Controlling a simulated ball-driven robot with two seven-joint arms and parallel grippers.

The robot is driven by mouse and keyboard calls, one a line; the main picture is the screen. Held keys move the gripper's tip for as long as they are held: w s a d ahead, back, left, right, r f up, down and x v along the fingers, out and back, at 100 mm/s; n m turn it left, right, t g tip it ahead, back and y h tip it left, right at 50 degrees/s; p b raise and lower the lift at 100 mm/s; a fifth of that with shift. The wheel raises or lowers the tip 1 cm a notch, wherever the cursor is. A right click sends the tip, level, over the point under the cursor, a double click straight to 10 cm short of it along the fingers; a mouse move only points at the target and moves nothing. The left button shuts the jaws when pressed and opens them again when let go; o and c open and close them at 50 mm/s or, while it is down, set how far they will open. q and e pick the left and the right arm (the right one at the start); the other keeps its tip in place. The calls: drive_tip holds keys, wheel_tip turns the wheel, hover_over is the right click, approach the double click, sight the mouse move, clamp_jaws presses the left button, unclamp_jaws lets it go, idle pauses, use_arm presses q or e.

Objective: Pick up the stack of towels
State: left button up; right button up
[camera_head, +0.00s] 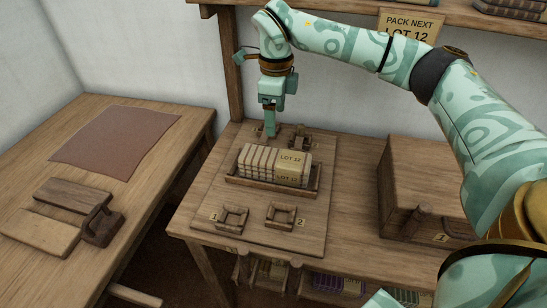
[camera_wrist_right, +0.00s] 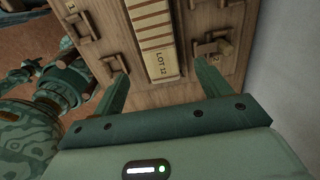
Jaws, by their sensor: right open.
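The stack of towels (camera_head: 262,160) is a row of pale folded pieces with a tan LOT 12 band at its right end. It lies in a shallow wooden tray (camera_head: 262,187) on a board on the bench. It also shows in the right wrist view (camera_wrist_right: 150,22), its LOT 12 end towards my right gripper. My right gripper (camera_head: 271,130) points down just behind the stack in the head view. In the wrist view its two fingers (camera_wrist_right: 160,85) are apart, with nothing held between them. I cannot see my left gripper.
Two square wooden frames, marked 1 (camera_head: 232,216) and 2 (camera_head: 280,215), stand in front of the tray. A wooden latch-like piece (camera_head: 300,138) stands behind it. A wooden box (camera_head: 415,175) is to the right. The left table holds a brown cloth (camera_head: 115,140) and wooden tools (camera_head: 72,196).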

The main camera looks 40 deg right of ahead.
sight(275, 156)
wheel_tip(275, 156, down, 10)
drive_tip(key=b, duration=0.3)
drive_tip(key=shift+r+b, duration=0.15)
drive_tip(key=shift+b, duration=0.2)
drive_tip(key=shift+a+f, duration=0.1)
drive_tip(key=shift+f, duration=0.25)
wheel_tip(275, 156, down, 5)
drive_tip(key=b, duration=0.3)
drive_tip(key=shift+s+a, duration=0.1)
drive_tip(key=shift+s, duration=0.05)
drive_tip(key=shift+f, duration=0.1)
drive_tip(key=shift+r, duration=0.2)
drive_tip(key=shift+c, duration=0.3)
use_arm(q)
drive_tip(key=s+f+g, duration=0.1)
drive_tip(key=s+f, duration=0.2)
drive_tip(key=f, duration=0.3)
drive_tip(key=shift+s+a, duration=0.25)
drive_tip(key=shift+s, duration=0.15)
use_arm(e)
drive_tip(key=c, duration=0.8)
